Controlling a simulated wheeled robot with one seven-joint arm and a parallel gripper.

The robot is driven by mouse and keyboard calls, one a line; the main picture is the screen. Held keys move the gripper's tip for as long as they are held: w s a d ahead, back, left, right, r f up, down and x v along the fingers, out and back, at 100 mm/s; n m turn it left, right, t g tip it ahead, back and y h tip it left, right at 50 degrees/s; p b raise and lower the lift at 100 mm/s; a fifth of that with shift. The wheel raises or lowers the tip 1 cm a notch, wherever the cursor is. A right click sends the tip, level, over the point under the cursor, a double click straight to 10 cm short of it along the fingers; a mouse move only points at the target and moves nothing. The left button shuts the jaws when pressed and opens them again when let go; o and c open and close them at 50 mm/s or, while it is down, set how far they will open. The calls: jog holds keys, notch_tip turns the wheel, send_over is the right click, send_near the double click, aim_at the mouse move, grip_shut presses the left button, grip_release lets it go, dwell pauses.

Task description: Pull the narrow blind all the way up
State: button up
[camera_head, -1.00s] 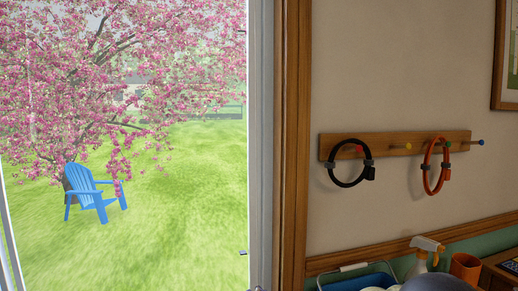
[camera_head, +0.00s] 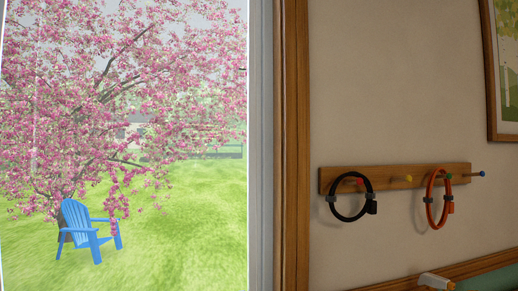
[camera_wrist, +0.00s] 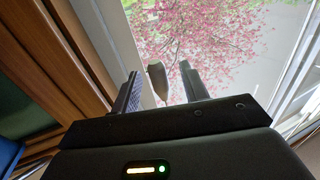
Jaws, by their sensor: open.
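My gripper (camera_wrist: 160,71) is open in the wrist view, with its two dark fingers pointing toward the window. A small grey-brown knob (camera_wrist: 157,82), perhaps a blind's pull, shows between the fingers. I cannot tell whether it touches either finger, and its lower end is hidden behind the gripper body. No blind slats or fabric can be made out in either view. The window (camera_head: 125,215) fills the left of the head view, with its glass uncovered there. My gripper is not in the head view.
A brown wooden window frame (camera_head: 294,150) stands right of the window; it also runs close along the left of my gripper in the wrist view (camera_wrist: 62,45). A peg rail (camera_head: 400,177) on the wall holds a black loop (camera_head: 336,209) and an orange loop (camera_head: 430,200).

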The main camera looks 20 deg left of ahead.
jog(key=v, duration=0.4)
jog(key=shift+s+d+b, duration=0.2)
jog(key=shift+b, duration=0.15)
jog(key=b+v, duration=0.9)
jog(key=v, duration=0.8)
jog(key=shift+s+d, duration=0.15)
jog(key=shift+s, duration=0.05)
dwell(0.4)
jog(key=shift+w, duration=0.1)
